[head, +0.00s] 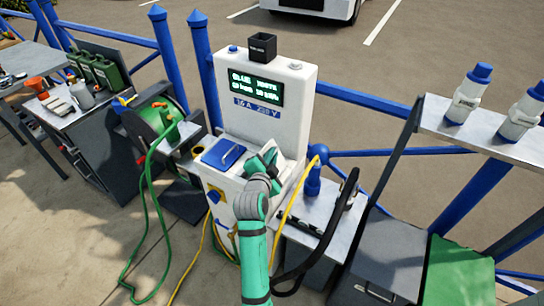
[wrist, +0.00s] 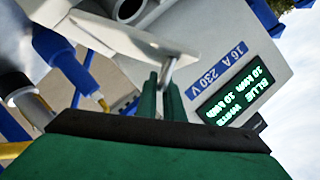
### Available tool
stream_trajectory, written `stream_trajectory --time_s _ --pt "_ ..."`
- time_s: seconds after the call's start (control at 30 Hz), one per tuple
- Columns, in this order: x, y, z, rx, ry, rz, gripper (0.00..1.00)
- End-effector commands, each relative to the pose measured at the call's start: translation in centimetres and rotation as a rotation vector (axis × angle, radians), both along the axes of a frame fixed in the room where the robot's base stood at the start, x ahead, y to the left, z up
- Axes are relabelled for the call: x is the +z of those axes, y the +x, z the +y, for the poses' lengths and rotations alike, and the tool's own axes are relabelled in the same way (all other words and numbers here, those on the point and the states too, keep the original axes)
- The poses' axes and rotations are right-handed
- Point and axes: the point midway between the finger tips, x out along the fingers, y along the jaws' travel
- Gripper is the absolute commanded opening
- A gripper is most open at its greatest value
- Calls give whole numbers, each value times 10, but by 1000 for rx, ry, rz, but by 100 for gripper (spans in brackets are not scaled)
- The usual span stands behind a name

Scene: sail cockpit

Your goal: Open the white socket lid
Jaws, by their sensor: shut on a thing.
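The white socket lid (wrist: 135,38) shows in the wrist view as a pale, tilted plate with a thin metal tab on its edge. My gripper (wrist: 165,85) has its green fingertips closed on that tab. In the head view my gripper (head: 264,163) reaches the right half of the white pedestal's (head: 262,72) sloped top and hides most of the lid there. A grey round opening (wrist: 130,9) shows behind the lid in the wrist view. How far the lid is tilted is hard to tell.
A blue lid (head: 222,153) lies left of my gripper on the pedestal. A blue connector (head: 313,178) with a yellow cable stands close on the right. A green hose reel (head: 158,120) is at the left. A shelf (head: 490,135) with white-and-blue plugs is at the right.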

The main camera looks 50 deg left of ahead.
Motion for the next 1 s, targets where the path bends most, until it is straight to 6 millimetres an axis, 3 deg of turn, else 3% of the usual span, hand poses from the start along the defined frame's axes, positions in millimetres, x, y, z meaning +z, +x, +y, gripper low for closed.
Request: stream_trajectory --time_s 0.17,0.2,0.27,0.67,1.0 --pt "-2 -1 0 2 -1 2 0" --pt "-2 -1 0 2 -1 2 15" --pt "-1 -1 0 1 0 3 26" --pt "1 -5 -4 0 1 1 26" --pt "15 -52 -36 2 0 2 26"
